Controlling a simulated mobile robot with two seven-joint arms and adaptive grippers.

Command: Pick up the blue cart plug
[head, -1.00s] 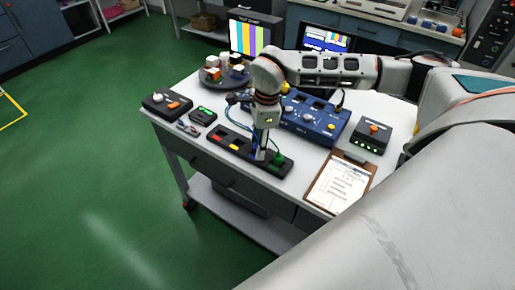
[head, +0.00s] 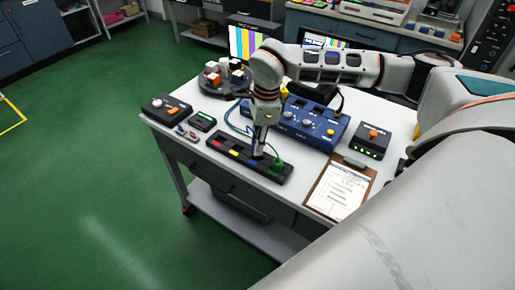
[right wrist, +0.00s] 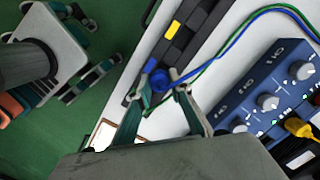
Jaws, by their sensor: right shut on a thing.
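The blue cart plug (right wrist: 160,80) shows between the fingertips of my right gripper (right wrist: 158,100) in the right wrist view. The gripper is shut on it, with a blue cable curling away. In the head view my right gripper (head: 258,151) reaches down to the black strip (head: 223,153), over its right half. The gripper mostly hides the plug there. The strip has red and yellow marks, and a green plug (head: 277,166) stands at its right end. I cannot tell whether the blue plug is clear of the strip. My left gripper is not in view.
Behind the strip is a blue console (head: 316,123) with knobs; cables lie beside it. Small boxes (head: 203,121) sit at left. A round tray (head: 222,84) stands behind.

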